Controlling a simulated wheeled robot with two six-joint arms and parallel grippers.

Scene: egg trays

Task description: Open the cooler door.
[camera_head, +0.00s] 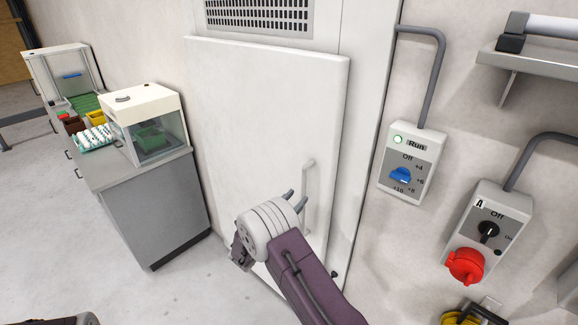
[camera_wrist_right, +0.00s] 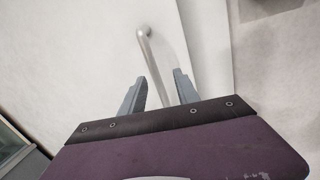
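The cooler door (camera_head: 262,110) is a large white panel that looks shut against its frame. Its vertical grey bar handle (camera_head: 309,195) is near the door's right edge, and the handle also shows in the right wrist view (camera_wrist_right: 149,50). My right gripper (camera_head: 297,198) is open beside the handle, at about its middle height. In the right wrist view the two grey fingers (camera_wrist_right: 157,85) are apart and the handle appears between them, with its lower part hidden. I cannot tell whether the fingers touch it. My left gripper is out of view.
A control box with a blue knob (camera_head: 401,176) and a switch box with a red plug (camera_head: 465,266) are on the right wall. A grey cabinet (camera_head: 158,215) with a glass-fronted box (camera_head: 150,138) stands left of the door. The floor (camera_head: 195,285) in front is clear.

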